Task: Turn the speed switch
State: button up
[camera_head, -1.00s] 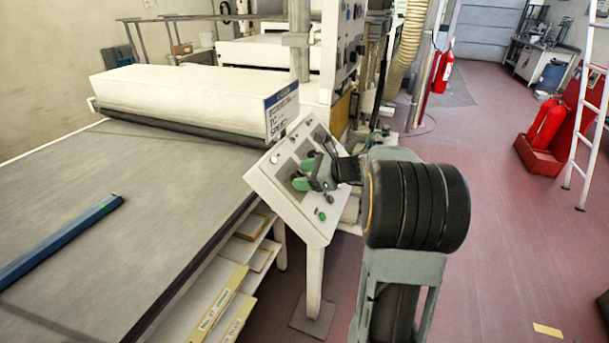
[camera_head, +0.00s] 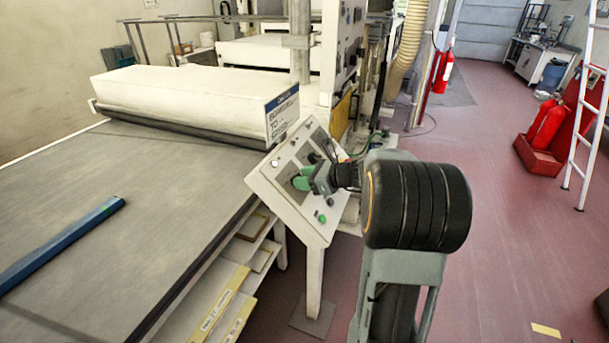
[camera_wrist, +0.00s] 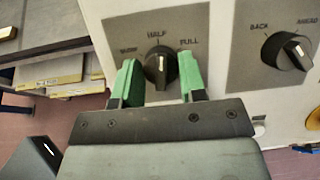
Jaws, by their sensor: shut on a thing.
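The speed switch (camera_wrist: 160,68) is a black round knob with a white pointer line, on a grey plate marked HALF and FULL; a third label at left is hard to read. Its pointer stands roughly upright, towards HALF. My gripper (camera_wrist: 158,61) is shut on it, with one green fingertip on each side of the knob. In the head view my gripper (camera_head: 304,178) reaches the sloped white control panel (camera_head: 291,214) from the right and hides the knob there.
A second black knob (camera_wrist: 287,50), marked BACK and AHEAD, sits to the right on the panel. A green button (camera_head: 322,218) is on the lower panel. A grey conveyor bed (camera_head: 130,190) with a blue bar (camera_head: 62,245) lies left.

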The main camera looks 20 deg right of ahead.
jog(key=m+p, duration=0.1)
jog(key=m, duration=0.1)
jog(key=m+h+p, duration=0.1)
jog(key=m+p, duration=0.1)
jog(key=m+t+h+p, duration=0.1)
jog(key=m, duration=0.1)
jog(key=shift+a+r+m, duration=0.1)
jog(key=shift+r+m, duration=0.2)
jog(key=shift+f+m+h+p, duration=0.15)
jog(key=shift+m+h+p, duration=1.05)
jog(key=shift+m+p, duration=0.95)
jog(key=shift+m, duration=0.45)
jog(key=o, duration=0.9)
jog(key=shift+f, duration=0.1)
jog(key=v, duration=1.4)
jog(key=shift+a, duration=0.2)
